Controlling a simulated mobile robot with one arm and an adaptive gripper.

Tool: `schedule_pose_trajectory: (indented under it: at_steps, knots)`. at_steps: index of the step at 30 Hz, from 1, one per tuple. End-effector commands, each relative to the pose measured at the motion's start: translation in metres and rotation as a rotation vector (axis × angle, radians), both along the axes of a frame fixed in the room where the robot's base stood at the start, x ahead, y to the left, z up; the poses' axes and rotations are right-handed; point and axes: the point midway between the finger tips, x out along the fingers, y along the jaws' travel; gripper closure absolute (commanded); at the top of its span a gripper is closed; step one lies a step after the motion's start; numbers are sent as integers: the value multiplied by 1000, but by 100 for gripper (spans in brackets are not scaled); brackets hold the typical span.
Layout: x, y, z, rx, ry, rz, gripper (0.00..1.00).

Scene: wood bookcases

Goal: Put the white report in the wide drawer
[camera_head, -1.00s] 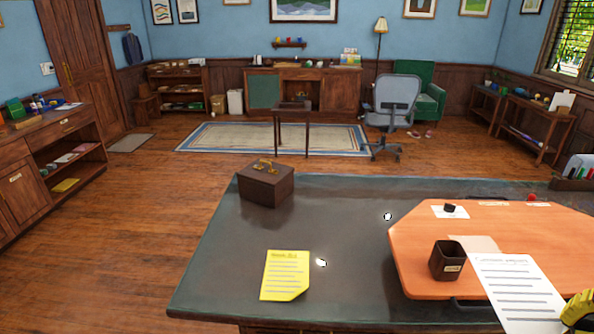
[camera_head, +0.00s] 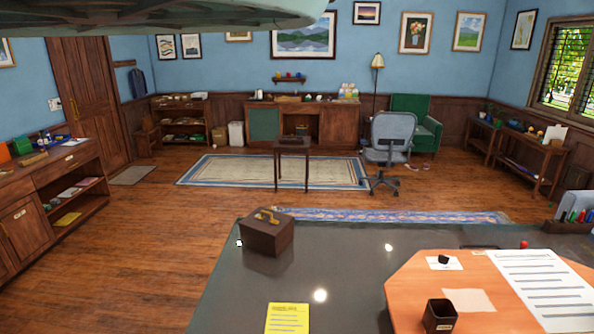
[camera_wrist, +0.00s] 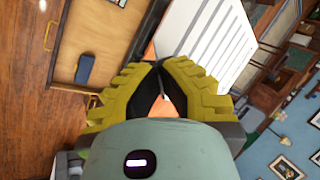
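In the wrist view the report (camera_wrist: 215,40) runs up from between the yellow fingers. My gripper (camera_wrist: 161,82) is shut on an edge of it; the exact grip line is partly hidden by the fingers. My gripper is outside the head view. An open wooden drawer (camera_wrist: 122,22) shows at the upper left of the wrist view, with a dark blue object (camera_wrist: 88,68) inside. Whether this is the wide drawer I cannot tell.
The dark desk top (camera_head: 350,270) holds a brown box (camera_head: 267,235), a yellow note (camera_head: 287,318) and a dark pen cup (camera_head: 440,315) on the orange mat (camera_head: 410,285). A pen holder (camera_head: 575,220) stands at the right. A low cabinet (camera_head: 50,185) is at the left.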

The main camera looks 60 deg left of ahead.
Motion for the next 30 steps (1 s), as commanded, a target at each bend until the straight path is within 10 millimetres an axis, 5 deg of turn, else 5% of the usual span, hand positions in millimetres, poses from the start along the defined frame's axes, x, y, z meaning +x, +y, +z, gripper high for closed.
schedule_pose_trajectory:
  at_steps: [1, 18, 24, 30]
  knots:
    - [2, 1, 31, -6, -1, 8, 100]
    - [31, 1, 238, -5, -2, -39, 100]
    - [40, 4, 290, -2, -2, -68, 100]
    - [43, 6, 307, -1, 0, -78, 100]
